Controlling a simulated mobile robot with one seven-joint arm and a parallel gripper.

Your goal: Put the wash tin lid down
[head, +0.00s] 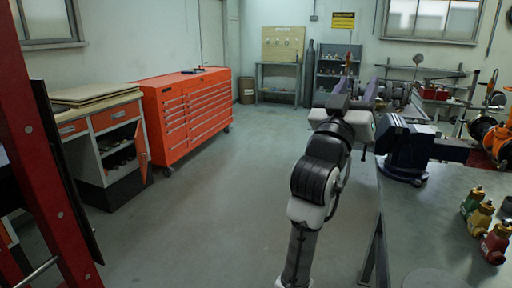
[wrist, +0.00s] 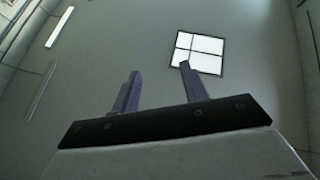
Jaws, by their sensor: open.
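My gripper (head: 358,88) is raised at the right of centre in the head view, left of the blue vise. In the wrist view my gripper (wrist: 160,70) has its two fingers apart, pointing up at the ceiling, with nothing between them. I cannot make out the wash tin or its lid for certain. A flat, round grey shape (head: 438,279) lies at the near edge of the workbench, cut off by the frame; I cannot tell whether it is the lid.
The grey workbench (head: 428,215) fills the right side. It carries a blue vise (head: 407,145) and several small valves (head: 480,220). A red tool cabinet (head: 190,108) stands at the left wall. The floor (head: 220,210) between is clear. A red upright (head: 45,150) edges the left.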

